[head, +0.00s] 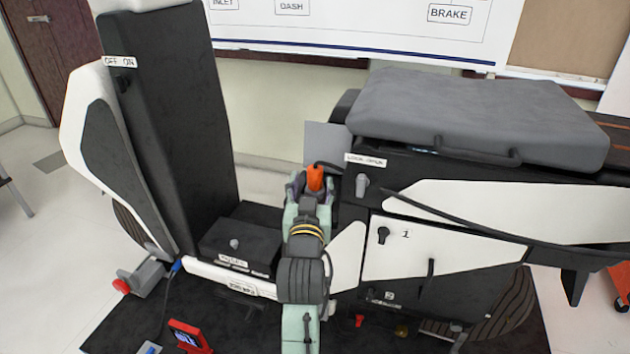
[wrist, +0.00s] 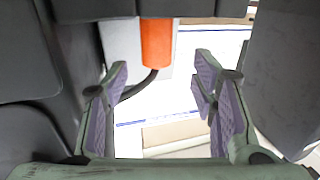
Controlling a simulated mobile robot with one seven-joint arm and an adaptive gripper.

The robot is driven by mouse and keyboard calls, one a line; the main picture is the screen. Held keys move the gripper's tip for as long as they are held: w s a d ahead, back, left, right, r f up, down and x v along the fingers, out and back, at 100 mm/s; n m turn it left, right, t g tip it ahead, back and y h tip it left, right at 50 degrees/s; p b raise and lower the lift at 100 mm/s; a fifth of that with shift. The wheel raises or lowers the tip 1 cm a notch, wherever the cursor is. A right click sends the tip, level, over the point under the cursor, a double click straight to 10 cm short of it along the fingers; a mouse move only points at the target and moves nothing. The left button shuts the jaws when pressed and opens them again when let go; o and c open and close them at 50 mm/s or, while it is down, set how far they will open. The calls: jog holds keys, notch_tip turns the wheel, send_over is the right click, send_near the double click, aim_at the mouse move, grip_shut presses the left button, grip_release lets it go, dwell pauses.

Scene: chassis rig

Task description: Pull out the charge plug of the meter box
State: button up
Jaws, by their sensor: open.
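An orange plug (head: 315,178) stands upright near the middle of the head view, with a dark cable running from it. In the wrist view the orange plug (wrist: 157,42) hangs from the top of the picture, below a dark edge. My gripper (head: 307,190) is right at the plug in the head view. In the wrist view my gripper (wrist: 162,78) is open and empty, its fingers to either side of the plug's line and apart from it. The plug's seated end is hidden. I cannot tell for certain which housing is the meter box.
A dark seat back (head: 170,110) and a black box with a knob (head: 240,245) stand left of my arm. A white and black side panel (head: 445,250) and a grey seat cushion (head: 475,120) lie right.

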aim_at(315, 176)
jog(key=w, duration=0.2)
jog(key=w+p, duration=0.1)
jog(key=w, duration=0.3)
jog(key=shift+w+d+p, duration=0.25)
jog(key=shift+d+p, duration=0.1)
jog(key=shift+p, duration=0.05)
grip_shut()
dwell(0.4)
